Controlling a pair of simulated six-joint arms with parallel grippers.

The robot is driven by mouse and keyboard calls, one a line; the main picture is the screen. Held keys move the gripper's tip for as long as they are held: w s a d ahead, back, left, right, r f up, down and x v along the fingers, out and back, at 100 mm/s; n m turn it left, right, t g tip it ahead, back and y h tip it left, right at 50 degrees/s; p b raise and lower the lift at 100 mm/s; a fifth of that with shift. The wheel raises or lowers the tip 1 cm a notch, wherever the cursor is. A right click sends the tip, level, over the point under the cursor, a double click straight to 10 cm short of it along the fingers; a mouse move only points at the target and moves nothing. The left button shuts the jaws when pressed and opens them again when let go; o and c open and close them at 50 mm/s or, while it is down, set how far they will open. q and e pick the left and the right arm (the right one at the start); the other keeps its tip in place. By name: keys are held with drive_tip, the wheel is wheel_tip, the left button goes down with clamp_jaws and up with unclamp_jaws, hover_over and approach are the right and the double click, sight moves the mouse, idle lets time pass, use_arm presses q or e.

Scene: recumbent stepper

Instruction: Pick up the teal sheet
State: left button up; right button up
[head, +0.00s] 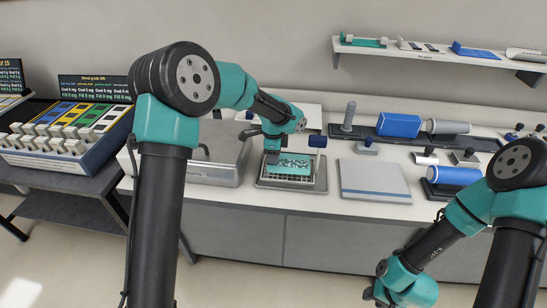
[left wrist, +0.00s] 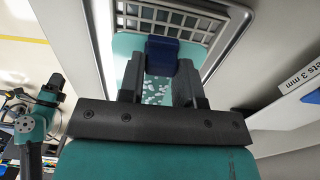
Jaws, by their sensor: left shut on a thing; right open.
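The teal sheet (head: 291,164) with pale specks lies over a metal grid tray (head: 262,182) on the counter. In the left wrist view the teal sheet (left wrist: 125,48) shows around and between the fingers. A dark blue grip (left wrist: 162,50) stands at the fingertips, seemingly on the sheet. My left gripper (head: 272,155) is at the sheet's left part in the head view, and its fingers (left wrist: 160,85) are shut on that blue grip. Whether the sheet is clear of the tray cannot be told. My right gripper (head: 378,297) is open, low at the bottom edge, in front of the counter.
A metal basin with a lid (head: 218,160) stands left of the tray. A flat grey slab (head: 374,180) lies to its right. A rack of white-knobbed colour strips (head: 70,130) is on the left table. A shelf (head: 430,55) hangs at the back.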

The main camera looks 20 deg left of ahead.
use_arm(q)
drive_tip(key=s+d, duration=0.1)
drive_tip(key=s, duration=0.3)
drive_tip(key=s+d+r, duration=0.1)
drive_tip(key=s, duration=0.4)
drive_tip(key=s+d, duration=0.2)
drive_tip(key=s, duration=0.3)
drive_tip(key=shift+s+r, duration=0.15)
drive_tip(key=shift+s, duration=0.1)
